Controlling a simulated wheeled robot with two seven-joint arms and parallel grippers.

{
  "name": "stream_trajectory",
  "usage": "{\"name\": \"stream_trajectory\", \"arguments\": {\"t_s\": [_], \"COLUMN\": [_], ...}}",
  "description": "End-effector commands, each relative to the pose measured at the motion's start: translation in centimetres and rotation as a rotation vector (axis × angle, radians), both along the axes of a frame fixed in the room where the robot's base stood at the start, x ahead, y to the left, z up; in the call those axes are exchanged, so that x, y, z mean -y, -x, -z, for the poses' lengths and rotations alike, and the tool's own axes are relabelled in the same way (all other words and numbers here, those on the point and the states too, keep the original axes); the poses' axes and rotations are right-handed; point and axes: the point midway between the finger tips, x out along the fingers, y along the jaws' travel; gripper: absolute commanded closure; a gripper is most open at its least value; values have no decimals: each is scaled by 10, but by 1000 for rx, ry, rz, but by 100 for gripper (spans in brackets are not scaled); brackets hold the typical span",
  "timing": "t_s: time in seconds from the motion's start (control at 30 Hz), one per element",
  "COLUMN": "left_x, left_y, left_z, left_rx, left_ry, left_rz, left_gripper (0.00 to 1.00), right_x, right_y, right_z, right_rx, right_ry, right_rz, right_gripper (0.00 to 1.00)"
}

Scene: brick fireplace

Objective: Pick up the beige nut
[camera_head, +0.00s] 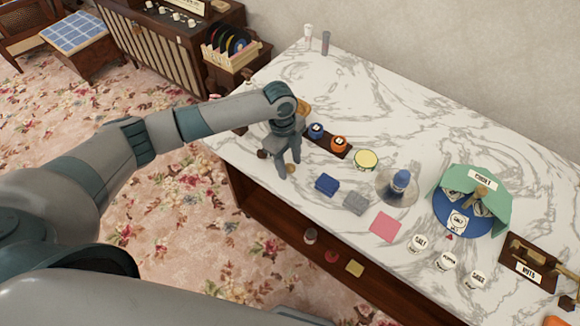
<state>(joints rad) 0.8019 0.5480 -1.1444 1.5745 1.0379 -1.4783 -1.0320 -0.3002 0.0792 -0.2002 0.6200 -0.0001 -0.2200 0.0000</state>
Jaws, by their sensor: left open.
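A small tan piece (290,169), which looks like the beige nut, sits near the left front edge of the marble counter. My left gripper (289,172) is open and points down, with its fingertips around or just above this piece. I cannot tell whether they touch it. Nothing is clearly held. My right gripper is not in view.
A dark tray holds a blue jar (316,130) and an orange jar (339,143) close by. A blue block (327,184), grey block (356,203) and pink square (384,226) lie to the right.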

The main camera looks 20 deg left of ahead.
Motion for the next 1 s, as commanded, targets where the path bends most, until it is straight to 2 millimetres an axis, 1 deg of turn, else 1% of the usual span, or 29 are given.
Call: {"name": "stream_trajectory", "arguments": {"t_s": [0.03,0.07,0.1,0.17,0.2,0.23,0.6,0.73,0.87,1.0], "left_x": [0,0,0,0,0,0,0,0,0,0], "left_y": [0,0,0,0,0,0,0,-1,-1,-1], "left_z": [0,0,0,0,0,0,-1,-4,-13,-31], "left_rx": [0,0,0,0,0,0,0,2,2,4], "left_ry": [0,0,0,0,0,0,0,2,2,1], "left_rz": [0,0,0,0,0,0,0,0,1,1], "left_gripper": [55,60,70,84,94,99,99,99,99,99], "right_x": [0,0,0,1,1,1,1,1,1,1], "right_y": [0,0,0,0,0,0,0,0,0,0], "right_z": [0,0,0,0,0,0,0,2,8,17], "right_rx": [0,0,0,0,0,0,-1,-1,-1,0], "right_ry": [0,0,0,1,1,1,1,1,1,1], "right_rz": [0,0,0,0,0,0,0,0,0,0], "right_gripper": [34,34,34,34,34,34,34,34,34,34]}}
